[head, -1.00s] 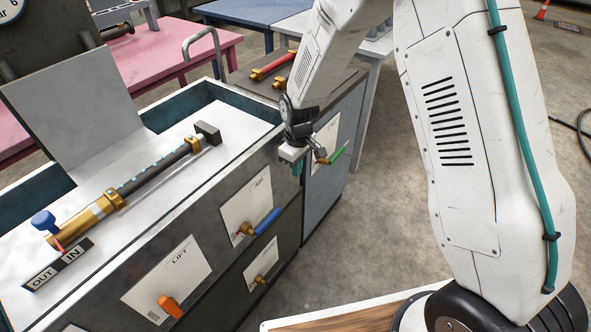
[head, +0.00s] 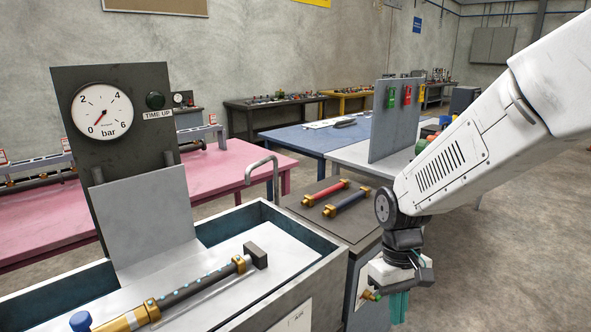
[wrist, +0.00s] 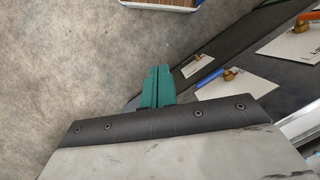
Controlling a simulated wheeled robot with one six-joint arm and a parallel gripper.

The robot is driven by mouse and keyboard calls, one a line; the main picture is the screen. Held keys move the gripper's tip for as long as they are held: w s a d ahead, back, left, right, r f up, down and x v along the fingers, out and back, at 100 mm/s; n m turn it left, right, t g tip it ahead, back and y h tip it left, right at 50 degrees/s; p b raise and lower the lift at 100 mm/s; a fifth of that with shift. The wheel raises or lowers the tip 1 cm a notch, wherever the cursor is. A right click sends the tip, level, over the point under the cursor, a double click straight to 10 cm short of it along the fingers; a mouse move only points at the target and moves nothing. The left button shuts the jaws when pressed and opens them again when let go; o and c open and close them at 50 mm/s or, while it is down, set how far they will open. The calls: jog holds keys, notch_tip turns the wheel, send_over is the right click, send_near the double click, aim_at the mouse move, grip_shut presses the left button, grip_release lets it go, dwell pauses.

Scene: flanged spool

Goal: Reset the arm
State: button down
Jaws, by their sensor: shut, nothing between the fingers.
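My gripper (head: 398,308) hangs pointing down at the lower right of the head view, beside the cabinet front. Its teal fingers (wrist: 157,86) are together and empty in the wrist view. My arm reaches in from the right. A brass and black tube assembly with a blue knob (head: 81,321) lies in the white-floored tank (head: 290,243) at the lower left, apart from my gripper. A small valve with a green handle (head: 376,297) shows just left of the fingers in the head view; I cannot tell the gap between them.
A gauge (head: 102,112) reading near zero is on the dark panel behind the tank. In the wrist view, a blue-handled valve (wrist: 208,78) projects from the cabinet front. Open floor lies to the right.

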jog(key=s+d+r+m+t, duration=0.1)
jog(key=s+d+r+t, duration=0.1)
jog(key=s+r, duration=0.5)
jog(key=s+d+r+m+t, duration=0.2)
jog(key=s+d+r, duration=0.3)
jog(key=s+r, duration=0.2)
jog(key=shift+s+r+m, duration=0.25)
jog(key=shift+s+m, duration=0.05)
jog(key=shift+s, duration=0.95)
